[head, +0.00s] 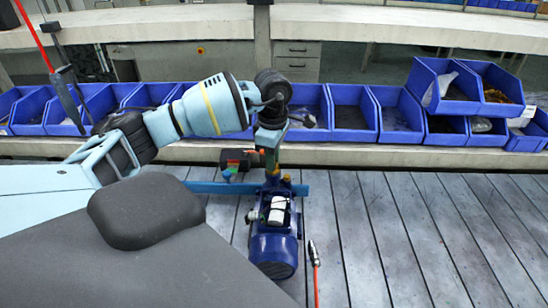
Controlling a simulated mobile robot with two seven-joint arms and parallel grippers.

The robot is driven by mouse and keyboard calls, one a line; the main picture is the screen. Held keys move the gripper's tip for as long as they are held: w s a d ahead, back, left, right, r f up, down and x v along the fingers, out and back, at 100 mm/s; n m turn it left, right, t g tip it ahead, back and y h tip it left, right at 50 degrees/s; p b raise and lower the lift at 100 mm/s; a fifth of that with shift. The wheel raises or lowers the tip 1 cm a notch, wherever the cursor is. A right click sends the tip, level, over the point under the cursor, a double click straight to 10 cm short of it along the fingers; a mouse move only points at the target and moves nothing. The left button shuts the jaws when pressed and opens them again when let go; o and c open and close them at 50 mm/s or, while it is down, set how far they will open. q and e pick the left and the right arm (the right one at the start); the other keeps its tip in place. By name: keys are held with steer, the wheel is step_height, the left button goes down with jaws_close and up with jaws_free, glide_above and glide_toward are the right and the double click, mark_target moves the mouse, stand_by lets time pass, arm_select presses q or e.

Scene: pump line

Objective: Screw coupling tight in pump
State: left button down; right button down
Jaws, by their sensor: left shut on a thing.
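The dark blue pump (273,248) stands on the slatted table at the middle, with a white part and small yellow and red-brown details near its top. My left arm comes in from the left and bends down over the pump. My left gripper (271,164) points down at the pump's far end and is shut. The coupling is mostly hidden between or behind the fingers, so its seat and thread cannot be made out. My right gripper is not in view.
A blue bar (215,187) lies across behind the pump, with a small black box (238,158) and coloured knobs near it. A thin tool with a red shaft (315,262) lies right of the pump. Blue bins (352,120) line the back ledge. The table's right side is clear.

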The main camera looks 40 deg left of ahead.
arm_select(q)
steer(key=shift+f+m+b, duration=0.15)
steer(key=shift+m+b, duration=0.15)
steer(key=shift+m, duration=1.5)
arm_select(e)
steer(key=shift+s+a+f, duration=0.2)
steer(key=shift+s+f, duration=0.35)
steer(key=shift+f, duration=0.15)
arm_select(q)
steer(key=c, duration=1.3)
jaws_free()
steer(key=shift+c, duration=0.2)
